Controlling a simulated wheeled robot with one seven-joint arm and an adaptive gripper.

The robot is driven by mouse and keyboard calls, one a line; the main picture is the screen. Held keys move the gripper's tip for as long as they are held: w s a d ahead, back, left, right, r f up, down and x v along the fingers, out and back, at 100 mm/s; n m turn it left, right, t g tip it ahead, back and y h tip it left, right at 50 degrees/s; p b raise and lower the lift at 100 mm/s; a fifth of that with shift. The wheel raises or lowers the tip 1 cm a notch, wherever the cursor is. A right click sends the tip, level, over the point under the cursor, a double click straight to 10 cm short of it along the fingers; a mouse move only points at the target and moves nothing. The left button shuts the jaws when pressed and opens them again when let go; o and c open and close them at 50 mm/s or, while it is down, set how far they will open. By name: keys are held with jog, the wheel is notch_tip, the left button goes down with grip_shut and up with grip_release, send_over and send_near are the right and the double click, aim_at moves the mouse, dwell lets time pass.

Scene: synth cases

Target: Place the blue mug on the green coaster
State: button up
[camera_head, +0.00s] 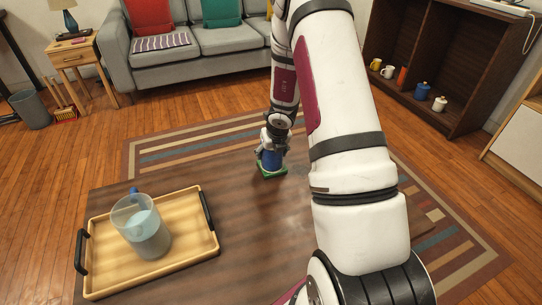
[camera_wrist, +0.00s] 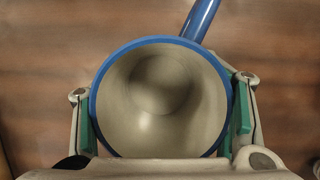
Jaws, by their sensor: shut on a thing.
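The blue mug (camera_head: 271,158) is upright at the far part of the dark wooden table. The wrist view looks down into the mug (camera_wrist: 160,95), with its blue rim, empty pale inside and blue handle pointing up and slightly right. My gripper (camera_head: 272,148) is shut on the mug, with green finger pads at its left and right sides in the wrist view (camera_wrist: 162,118). The green coaster (camera_head: 270,174) shows as a green edge at the mug's base in the head view. The mug hides most of it, and I cannot tell whether they touch.
A wooden tray (camera_head: 188,254) with black handles holds a clear jug (camera_head: 146,231) of water at the table's front left. The table (camera_head: 235,215) is bare between tray and mug. My arm covers its right part. A sofa and shelf stand beyond.

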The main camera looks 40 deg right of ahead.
jog(key=shift+f, duration=0.15)
jog(key=o, duration=1.9)
